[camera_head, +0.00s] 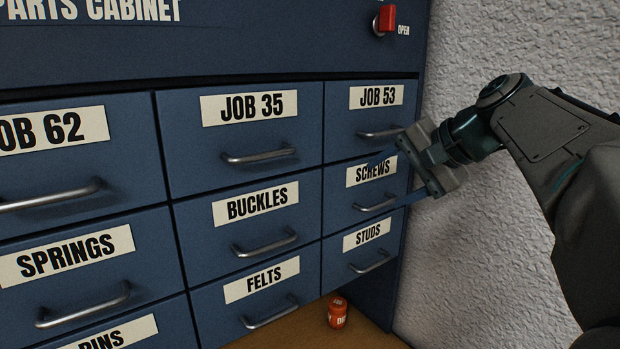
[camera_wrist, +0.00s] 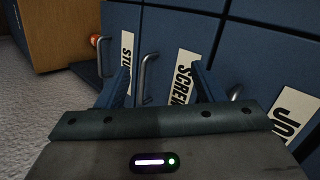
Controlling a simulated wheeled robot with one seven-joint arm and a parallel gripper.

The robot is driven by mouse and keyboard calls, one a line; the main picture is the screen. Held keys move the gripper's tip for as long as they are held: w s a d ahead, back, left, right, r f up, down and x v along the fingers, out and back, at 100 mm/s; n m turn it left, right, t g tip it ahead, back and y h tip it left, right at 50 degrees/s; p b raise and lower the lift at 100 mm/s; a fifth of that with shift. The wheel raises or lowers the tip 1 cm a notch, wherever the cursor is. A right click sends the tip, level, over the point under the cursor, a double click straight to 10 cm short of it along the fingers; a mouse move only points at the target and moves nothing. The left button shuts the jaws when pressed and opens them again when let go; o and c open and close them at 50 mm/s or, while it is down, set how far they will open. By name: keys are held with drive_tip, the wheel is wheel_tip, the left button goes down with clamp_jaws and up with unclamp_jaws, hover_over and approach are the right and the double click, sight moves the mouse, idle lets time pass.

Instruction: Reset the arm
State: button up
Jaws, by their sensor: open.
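My gripper (camera_head: 388,178) is in front of the right column of the blue parts cabinet (camera_head: 240,62), by the drawer labelled SCREWS (camera_head: 338,196). Its two blue fingers are spread apart and point toward the cabinet. In the wrist view my gripper (camera_wrist: 160,88) has the SCREWS label (camera_wrist: 183,78) between its fingers. Nothing is held. One finger covers part of the SCREWS label in the head view. I cannot tell whether the fingers touch the drawer front or its handle (camera_head: 376,202).
Drawers JOB 53 (camera_head: 342,112) and STUDS (camera_head: 336,262) are above and below SCREWS. All visible drawers look shut. A red switch (camera_head: 385,19) is at the cabinet's top right. An orange can (camera_head: 338,314) stands on a wooden surface below. A rough white wall (camera_head: 470,270) is at right.

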drive_tip(key=s+f+n+g+h+b, duration=0.1)
drive_tip(key=s+f+n+h, duration=0.2)
drive_tip(key=s+f, duration=0.7)
drive_tip(key=s+d+f+n+g+h, duration=0.1)
drive_tip(key=s+f+n+g+h, duration=0.1)
drive_tip(key=s+f, duration=0.8)
wheel_tip(320, 180, down, 8)
drive_tip(key=n+h, duration=0.1)
drive_tip(key=n, duration=0.1)
drive_tip(key=shift+n+h+b, duration=0.3)
drive_tip(key=shift+h+b, duration=0.05)
drive_tip(key=shift+h, duration=0.05)
